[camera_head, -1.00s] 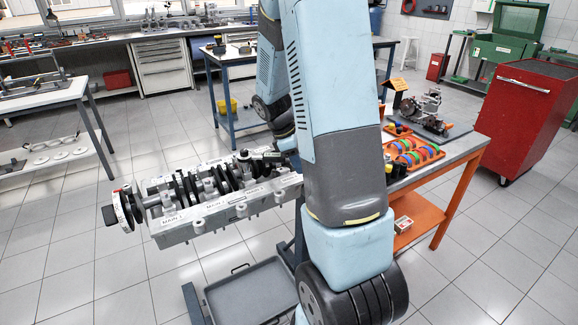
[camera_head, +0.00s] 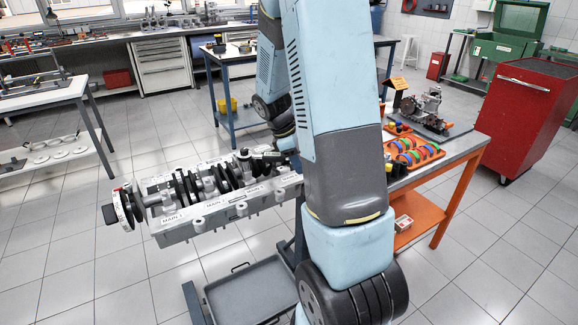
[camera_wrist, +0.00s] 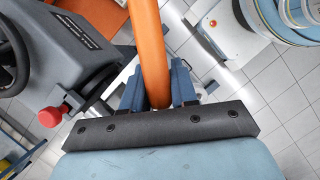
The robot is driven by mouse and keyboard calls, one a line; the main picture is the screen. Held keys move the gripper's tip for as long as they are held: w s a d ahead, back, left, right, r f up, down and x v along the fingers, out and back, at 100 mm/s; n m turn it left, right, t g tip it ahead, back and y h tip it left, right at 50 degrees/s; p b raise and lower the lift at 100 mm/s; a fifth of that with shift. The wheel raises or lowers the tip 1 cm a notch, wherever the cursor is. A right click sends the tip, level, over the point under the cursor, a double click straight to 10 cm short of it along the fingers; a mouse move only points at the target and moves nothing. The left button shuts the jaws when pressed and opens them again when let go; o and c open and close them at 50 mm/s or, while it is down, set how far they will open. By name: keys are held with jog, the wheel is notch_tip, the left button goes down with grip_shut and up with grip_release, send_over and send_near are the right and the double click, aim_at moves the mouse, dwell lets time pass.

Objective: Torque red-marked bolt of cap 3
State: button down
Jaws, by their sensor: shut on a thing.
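The engine block (camera_head: 215,208) lies on its stand with the dark crankshaft (camera_head: 185,187) along its top. Bearing caps and bolts line the shaft, but I cannot make out cap 3 or a red mark at this size. In the wrist view my gripper (camera_wrist: 157,92) is shut on an orange tube-like handle (camera_wrist: 152,40), with one blue finger on each side. The handle runs up out of the picture, so its working end is hidden there. In the head view my arm hides most of the gripper, near the block's right end.
A grey drip tray (camera_head: 250,292) sits low under the block. To the right, a workbench (camera_head: 460,150) holds an orange tray (camera_head: 412,152) of coloured rings and a small mechanical assembly (camera_head: 425,108). A red tool cabinet (camera_head: 528,115) stands beyond it. The tiled floor at the left is open.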

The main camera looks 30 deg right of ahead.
jog(key=shift+s+a+m+g+y, duration=0.5)
jog(key=shift+s+a+m, duration=1.2)
jog(key=shift+s, duration=0.1)
dwell(6.2)
